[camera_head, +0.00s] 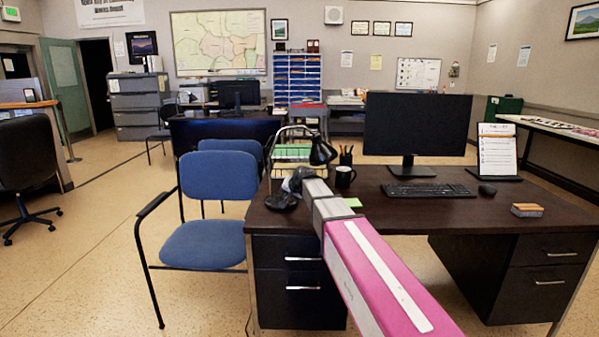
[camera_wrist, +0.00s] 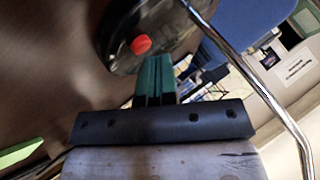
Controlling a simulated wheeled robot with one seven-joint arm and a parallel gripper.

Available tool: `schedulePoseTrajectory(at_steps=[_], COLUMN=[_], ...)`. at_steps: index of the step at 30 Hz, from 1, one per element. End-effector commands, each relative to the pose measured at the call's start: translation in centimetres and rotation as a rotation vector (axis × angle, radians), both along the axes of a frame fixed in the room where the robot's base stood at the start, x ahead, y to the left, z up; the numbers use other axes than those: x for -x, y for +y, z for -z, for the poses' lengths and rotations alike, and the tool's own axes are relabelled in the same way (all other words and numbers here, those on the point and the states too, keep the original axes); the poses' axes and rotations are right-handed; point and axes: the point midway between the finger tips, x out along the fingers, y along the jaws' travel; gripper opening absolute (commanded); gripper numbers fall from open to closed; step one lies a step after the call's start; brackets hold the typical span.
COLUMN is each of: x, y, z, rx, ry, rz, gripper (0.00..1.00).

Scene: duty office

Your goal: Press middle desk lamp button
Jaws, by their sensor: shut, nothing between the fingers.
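A black desk lamp (camera_head: 322,152) stands at the left end of the dark desk (camera_head: 400,210), its round base (camera_head: 281,202) near the desk's left edge. In the wrist view the lamp base (camera_wrist: 120,38) lies at the top, with a red round button (camera_wrist: 141,45) on it and a chrome stem (camera_wrist: 255,80) to the right. My gripper (camera_head: 297,182) reaches over the desk beside the lamp base. In the wrist view its green fingers (camera_wrist: 155,66) are together and empty, their tips just below the red button. I cannot tell whether they touch the base.
A black mug (camera_head: 345,177) with pens stands right of my arm, near a green sticky note (camera_head: 353,202). A monitor (camera_head: 416,125), keyboard (camera_head: 428,193) and mouse (camera_head: 487,190) are farther right. A wire tray (camera_head: 291,153) stands behind the lamp. A blue chair (camera_head: 210,195) is at left.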

Motion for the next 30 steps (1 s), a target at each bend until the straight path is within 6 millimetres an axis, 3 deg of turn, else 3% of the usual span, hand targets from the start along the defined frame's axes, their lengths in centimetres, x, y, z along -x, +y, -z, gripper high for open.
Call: schedulePoseTrajectory(at_steps=[17, 30], x=[0.0, 0.0], y=[0.0, 0.0], z=[0.4, -0.9], rx=[0.0, 0.0], ry=[0.0, 0.001], rz=[0.0, -0.001], gripper=[0.0, 0.0])
